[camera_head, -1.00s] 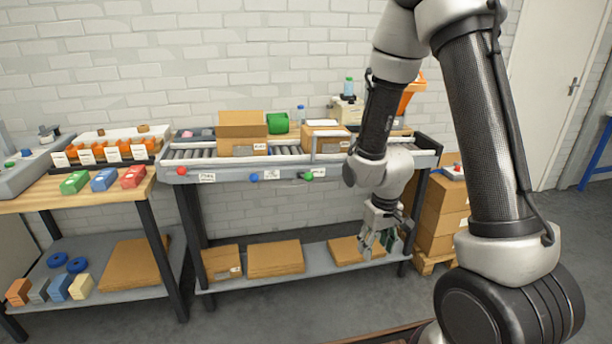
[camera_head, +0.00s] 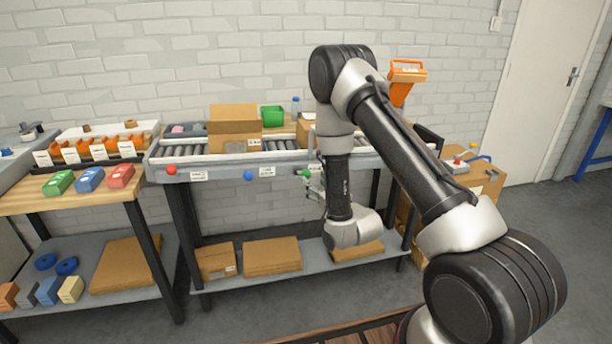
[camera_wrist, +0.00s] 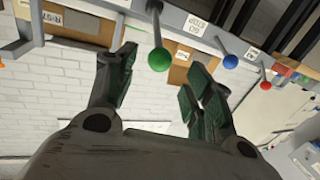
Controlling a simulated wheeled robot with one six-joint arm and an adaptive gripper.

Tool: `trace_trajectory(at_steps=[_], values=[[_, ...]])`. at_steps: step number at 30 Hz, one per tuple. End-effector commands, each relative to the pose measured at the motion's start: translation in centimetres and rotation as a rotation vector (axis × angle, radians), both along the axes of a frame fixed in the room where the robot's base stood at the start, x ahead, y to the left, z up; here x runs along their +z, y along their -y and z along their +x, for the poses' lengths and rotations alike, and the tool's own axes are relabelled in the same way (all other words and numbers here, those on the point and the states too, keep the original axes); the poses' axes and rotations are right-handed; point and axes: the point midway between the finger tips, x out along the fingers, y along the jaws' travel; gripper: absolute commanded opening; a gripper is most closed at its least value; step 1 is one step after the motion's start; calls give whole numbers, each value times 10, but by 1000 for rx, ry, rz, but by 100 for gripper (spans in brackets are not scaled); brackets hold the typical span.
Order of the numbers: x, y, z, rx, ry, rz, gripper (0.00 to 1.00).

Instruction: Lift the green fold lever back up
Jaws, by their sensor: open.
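The green fold lever has a round green knob (camera_wrist: 159,60) on a thin metal rod, which joins it to the conveyor's front rail. In the head view the green knob (camera_head: 305,173) shows just left of my wrist. My gripper (camera_wrist: 160,76) is open, with its dark green finger pads on either side of the knob in the wrist view. I see no finger touching the knob, and the depth between them is hard to judge. In the head view my gripper (camera_head: 316,182) is mostly hidden behind my arm.
Cartons (camera_head: 234,130) and a green bin (camera_head: 273,116) stand on the conveyor (camera_head: 185,146). Flat cardboard (camera_head: 272,256) lies on the shelf below.

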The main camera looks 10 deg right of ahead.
Motion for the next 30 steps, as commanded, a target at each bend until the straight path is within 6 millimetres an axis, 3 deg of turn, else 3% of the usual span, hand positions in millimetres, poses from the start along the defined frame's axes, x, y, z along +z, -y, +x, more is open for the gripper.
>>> trace_trajectory(at_steps=[10,22,30], values=[[0,-14,53,0,-1,0,52],[0,-17,63,-1,-4,0,52],[0,-17,63,0,-4,0,3]])
